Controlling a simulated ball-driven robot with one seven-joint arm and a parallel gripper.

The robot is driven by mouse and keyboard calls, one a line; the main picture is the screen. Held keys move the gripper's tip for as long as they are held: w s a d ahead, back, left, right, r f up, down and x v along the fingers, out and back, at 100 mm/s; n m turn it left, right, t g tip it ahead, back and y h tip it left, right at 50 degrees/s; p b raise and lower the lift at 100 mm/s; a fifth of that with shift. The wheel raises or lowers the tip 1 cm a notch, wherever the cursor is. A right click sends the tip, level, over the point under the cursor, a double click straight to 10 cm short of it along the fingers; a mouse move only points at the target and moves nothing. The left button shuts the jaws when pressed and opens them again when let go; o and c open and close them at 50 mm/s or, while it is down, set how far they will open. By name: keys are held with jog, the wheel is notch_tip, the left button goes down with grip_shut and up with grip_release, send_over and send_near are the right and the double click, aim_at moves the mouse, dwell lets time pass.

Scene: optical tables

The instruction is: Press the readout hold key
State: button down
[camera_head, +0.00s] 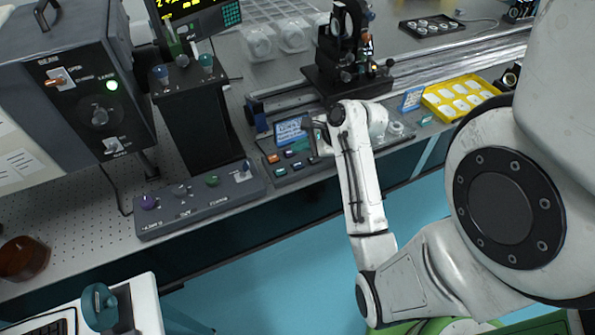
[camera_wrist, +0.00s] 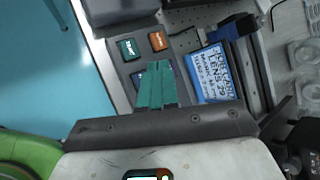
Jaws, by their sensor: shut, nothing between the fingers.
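A small dark keypad (camera_head: 293,176) with coloured keys sits at the front edge of the optical table; it also shows in the wrist view. An orange key (camera_wrist: 158,41) and a dark green key (camera_wrist: 130,48) are clear there. A blue key (camera_wrist: 139,76) is partly covered by my fingers. White key lettering is too small to read surely, so I cannot tell which is the hold key. My gripper (camera_wrist: 156,70) is shut and empty, its teal fingers over the keypad. Whether the tips touch a key cannot be told. The readout (camera_head: 190,12) shows yellow digits at the top.
A blue label card (camera_head: 291,131) stands right behind the keypad. A grey control box (camera_head: 200,198) with knobs is to its left. A rail with a black optical mount (camera_head: 345,75) lies behind. A yellow tray (camera_head: 459,99) is to the right.

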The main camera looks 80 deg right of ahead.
aim_at(300, 166)
jog(key=shift+f+b, duration=0.5)
jog(key=shift+f, duration=1.35)
jog(key=shift+f, duration=0.1)
dwell(0.5)
jog(key=shift+f+p, duration=0.3)
jog(key=shift+f, duration=0.4)
dwell(0.7)
dwell(0.3)
jog(key=shift+r+p, duration=0.85)
jog(key=shift+p, duration=0.55)
